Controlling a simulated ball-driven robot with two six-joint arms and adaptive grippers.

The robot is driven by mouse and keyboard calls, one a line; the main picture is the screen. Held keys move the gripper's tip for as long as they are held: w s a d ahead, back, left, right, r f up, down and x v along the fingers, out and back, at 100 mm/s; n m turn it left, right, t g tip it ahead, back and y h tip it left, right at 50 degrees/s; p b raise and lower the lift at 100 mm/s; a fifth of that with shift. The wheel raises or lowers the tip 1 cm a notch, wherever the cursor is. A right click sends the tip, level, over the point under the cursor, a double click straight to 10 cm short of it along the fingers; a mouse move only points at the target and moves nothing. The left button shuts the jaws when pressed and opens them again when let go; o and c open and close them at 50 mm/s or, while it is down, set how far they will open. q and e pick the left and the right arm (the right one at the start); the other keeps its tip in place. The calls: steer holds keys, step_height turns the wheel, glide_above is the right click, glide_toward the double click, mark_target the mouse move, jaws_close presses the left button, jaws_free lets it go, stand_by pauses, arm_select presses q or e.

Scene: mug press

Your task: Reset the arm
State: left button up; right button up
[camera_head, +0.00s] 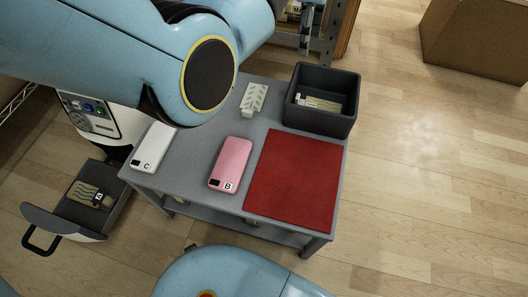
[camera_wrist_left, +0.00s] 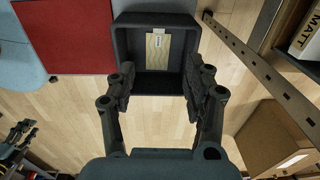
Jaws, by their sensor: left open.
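My left gripper (camera_wrist_left: 160,72) is open and empty in the left wrist view, with its two dark fingers apart. Its fingertips appear in front of a dark grey bin (camera_wrist_left: 159,18), and I cannot tell the height between them. In the head view my blue left arm (camera_head: 110,45) reaches across the top left and hides part of the table.
On the grey table (camera_head: 195,165) are a white case C (camera_head: 153,148), a pink case B (camera_head: 230,163), a patterned piece (camera_head: 253,98), a red mat (camera_head: 293,178) and the bin (camera_head: 340,118) holding a patterned piece.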

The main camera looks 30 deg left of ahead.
arm_select(q)
step_height(320, 180, up, 3)
steer(key=shift+f, duration=0.1)
stand_by(0.4)
